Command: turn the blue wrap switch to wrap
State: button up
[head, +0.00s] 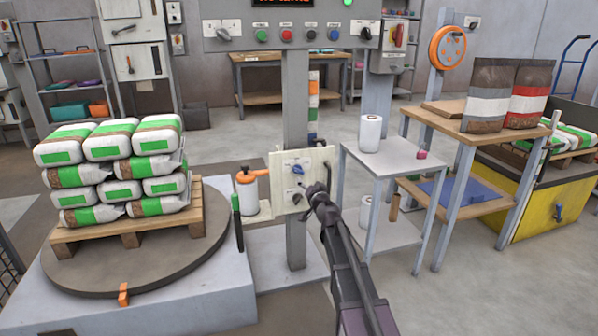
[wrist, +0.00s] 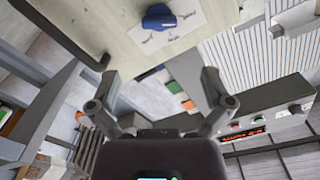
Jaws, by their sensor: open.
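In the wrist view one blue knob (wrist: 159,17) sits on the panel beside a white label with small print, too small to read.
A white bottle with an orange top (head: 247,190) stands just left of the panel. A grey side table (head: 390,157) with a white roll is close on the right. A pallet of bags stands on a turntable (head: 90,272) at left. A control box (head: 215,38) is above.

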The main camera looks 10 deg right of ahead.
aim_at(300, 171)
jog(key=w, duration=0.3)
jog(key=w+a, duration=0.1)
jog(key=w, duration=0.7)
jog(key=shift+a, duration=0.25)
jog(key=shift+s, duration=0.1)
jog(key=c, duration=1.1)
